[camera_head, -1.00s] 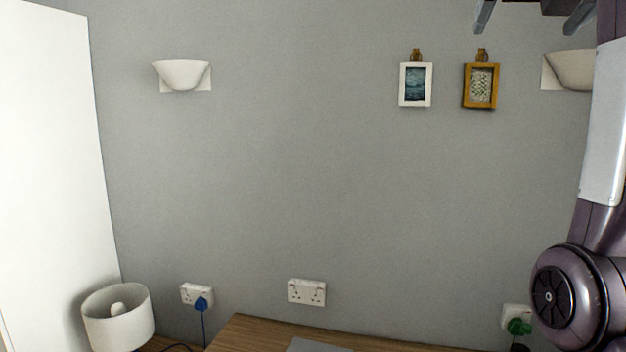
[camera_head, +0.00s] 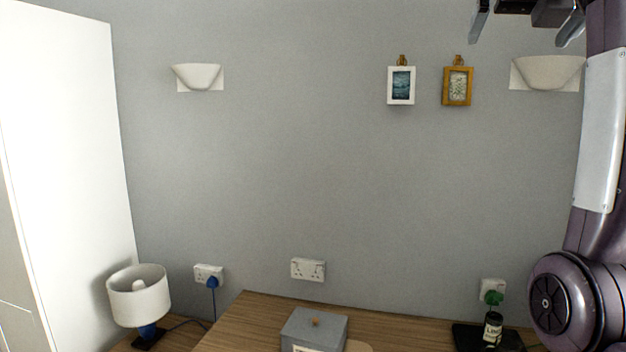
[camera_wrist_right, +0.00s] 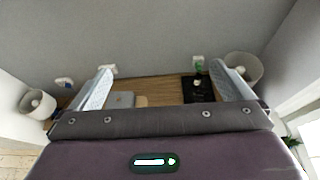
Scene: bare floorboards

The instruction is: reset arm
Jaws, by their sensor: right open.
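My right arm rises along the right edge of the head view, and my right gripper (camera_head: 527,22) is at the top right, partly cut off by the frame's top. Its two fingers are spread wide with nothing between them. In the right wrist view the open fingers (camera_wrist_right: 165,88) show on both sides, with the wooden surface visible beyond and between them. My left gripper does not show.
A wooden surface (camera_head: 240,318) holds a grey lidded box (camera_head: 316,332) and a black tray (camera_head: 467,338) with a dark jar (camera_head: 493,328). A lamp (camera_head: 139,297) stands at the left by a tall white cabinet (camera_head: 60,150). Two picture frames (camera_head: 401,86) hang on the wall.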

